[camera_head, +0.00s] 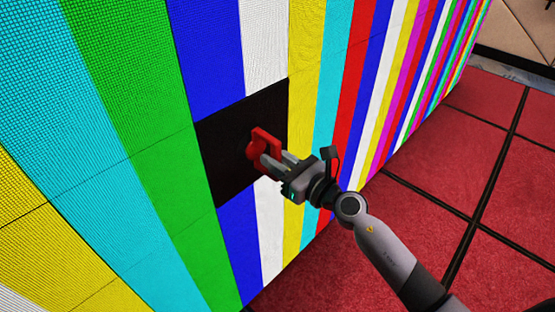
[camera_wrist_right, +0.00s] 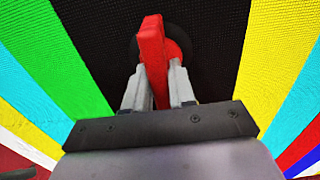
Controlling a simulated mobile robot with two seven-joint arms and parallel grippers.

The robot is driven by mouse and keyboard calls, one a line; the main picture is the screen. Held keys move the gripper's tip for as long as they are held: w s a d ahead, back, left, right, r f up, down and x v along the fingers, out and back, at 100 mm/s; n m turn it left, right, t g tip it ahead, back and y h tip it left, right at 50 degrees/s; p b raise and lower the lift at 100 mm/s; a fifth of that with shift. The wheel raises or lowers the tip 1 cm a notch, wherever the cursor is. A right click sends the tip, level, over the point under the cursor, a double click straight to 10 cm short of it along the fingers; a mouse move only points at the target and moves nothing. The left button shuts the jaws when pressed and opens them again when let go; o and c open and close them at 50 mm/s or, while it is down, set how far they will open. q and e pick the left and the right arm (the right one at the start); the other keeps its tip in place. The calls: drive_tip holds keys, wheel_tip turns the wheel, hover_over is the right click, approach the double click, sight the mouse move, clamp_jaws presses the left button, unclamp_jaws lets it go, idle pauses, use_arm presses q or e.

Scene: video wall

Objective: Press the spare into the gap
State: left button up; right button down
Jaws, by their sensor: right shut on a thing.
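The video wall (camera_head: 140,130) shows vertical colour bars and has one black square (camera_head: 225,150) in it. In the right wrist view the black square (camera_wrist_right: 215,45) has a fine dotted surface, like an unlit panel. I cannot tell whether it sits flush with the tiles around it. A red handle (camera_head: 264,141) with a round base stands against the black square; the handle also shows in the wrist view (camera_wrist_right: 151,55). My right gripper (camera_head: 272,164) is shut on the red handle, one finger on each side. My left gripper is not in view.
Lit tiles border the black square, green on its left and yellow on its right. A red floor (camera_head: 430,200) with dark seams lies to the right of the wall. A beige panelled surface (camera_head: 520,35) stands at the far right.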

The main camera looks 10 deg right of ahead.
drive_tip(key=shift+w+a+r, duration=0.15)
drive_tip(key=shift+w+r, duration=0.1)
idle(0.5)
drive_tip(key=shift+r, duration=0.15)
idle(1.4)
drive_tip(key=shift+f+p+v, duration=0.25)
drive_tip(key=shift+p+v, duration=0.1)
drive_tip(key=shift+v, duration=0.65)
drive_tip(key=shift+s, duration=0.15)
drive_tip(key=shift+v, duration=2.9)
drive_tip(key=shift+r, duration=0.1)
idle(0.5)
